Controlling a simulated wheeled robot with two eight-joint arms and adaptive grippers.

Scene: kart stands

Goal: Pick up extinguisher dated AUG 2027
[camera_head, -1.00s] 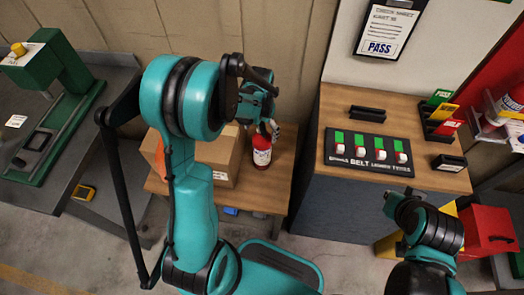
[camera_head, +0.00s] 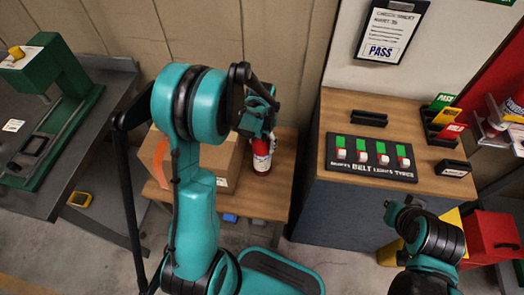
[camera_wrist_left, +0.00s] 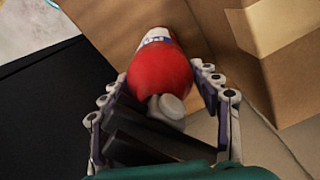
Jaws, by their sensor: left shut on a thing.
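A red fire extinguisher (camera_head: 262,157) with a white label stands on the wooden table beside a cardboard box. My left gripper (camera_head: 262,136) is at its top and partly hides it. In the left wrist view the red body of the extinguisher (camera_wrist_left: 160,72) lies between the two fingers of my left gripper (camera_wrist_left: 165,95), which is shut on it. A grey-white part and black handle show at its near end. The label's date cannot be read. My right arm (camera_head: 435,235) shows at the lower right; its gripper cannot be made out.
The cardboard box (camera_head: 215,160) stands close left of the extinguisher. A cabinet (camera_head: 345,200) with a switch panel (camera_head: 371,155) stands to the right. A red toolbox (camera_head: 490,238) is at lower right.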

